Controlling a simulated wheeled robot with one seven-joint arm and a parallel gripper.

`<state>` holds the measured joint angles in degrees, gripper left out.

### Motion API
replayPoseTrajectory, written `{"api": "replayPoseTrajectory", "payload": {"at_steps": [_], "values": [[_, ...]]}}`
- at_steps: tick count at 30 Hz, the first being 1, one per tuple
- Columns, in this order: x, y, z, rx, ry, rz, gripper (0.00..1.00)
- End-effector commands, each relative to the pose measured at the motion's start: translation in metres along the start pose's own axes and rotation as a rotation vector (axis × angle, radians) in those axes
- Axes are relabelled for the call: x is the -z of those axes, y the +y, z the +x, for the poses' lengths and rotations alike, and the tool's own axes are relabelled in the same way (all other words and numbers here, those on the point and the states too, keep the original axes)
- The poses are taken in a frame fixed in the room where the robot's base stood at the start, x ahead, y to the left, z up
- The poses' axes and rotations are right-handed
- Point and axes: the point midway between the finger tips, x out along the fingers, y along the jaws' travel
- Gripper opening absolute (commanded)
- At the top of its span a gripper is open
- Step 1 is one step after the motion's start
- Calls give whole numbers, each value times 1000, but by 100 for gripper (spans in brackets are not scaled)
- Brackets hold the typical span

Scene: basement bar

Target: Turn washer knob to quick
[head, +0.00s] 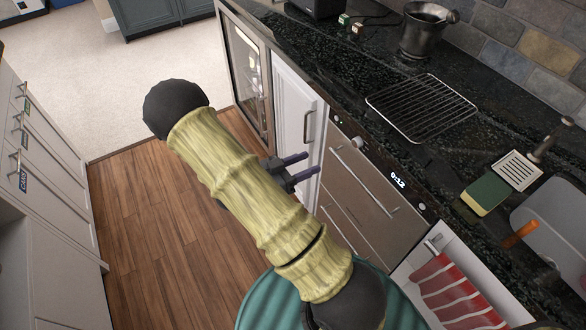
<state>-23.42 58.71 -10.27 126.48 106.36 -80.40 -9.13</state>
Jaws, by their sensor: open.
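The washer (362,178) looks like a brushed-metal front under the dark counter, with bar handles and a lit display reading what looks like 0:12. Its knob (358,143) seems to be the small pale round piece on the dark upper strip, left of the display. The knob's markings are too small to read. My gripper (313,162) is open and empty, its two purple fingers pointing right. In the picture it lies left of the knob, over the white cabinet door's edge; the fingers appear apart from the knob. My arm hides part of the lower front.
A white cabinet door (290,100) with a bar handle and a glass-fronted cooler (247,75) stand left of the washer. The counter holds a wire rack (420,106), a metal pot (424,32) and a sponge (485,194). The wooden floor (150,200) is clear.

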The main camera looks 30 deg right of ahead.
Motion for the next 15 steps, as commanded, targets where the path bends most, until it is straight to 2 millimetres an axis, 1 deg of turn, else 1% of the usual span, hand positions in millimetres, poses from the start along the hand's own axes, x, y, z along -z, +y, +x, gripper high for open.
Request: {"api": "replayPoseTrajectory", "payload": {"at_steps": [1,3,6,9,15], "values": [[0,0,-10,3,-1,1,49],[0,-1,-20,2,0,1,49],[0,0,-30,1,0,1,49],[0,0,-34,-1,0,0,49],[0,0,-34,-1,0,-1,49]]}}
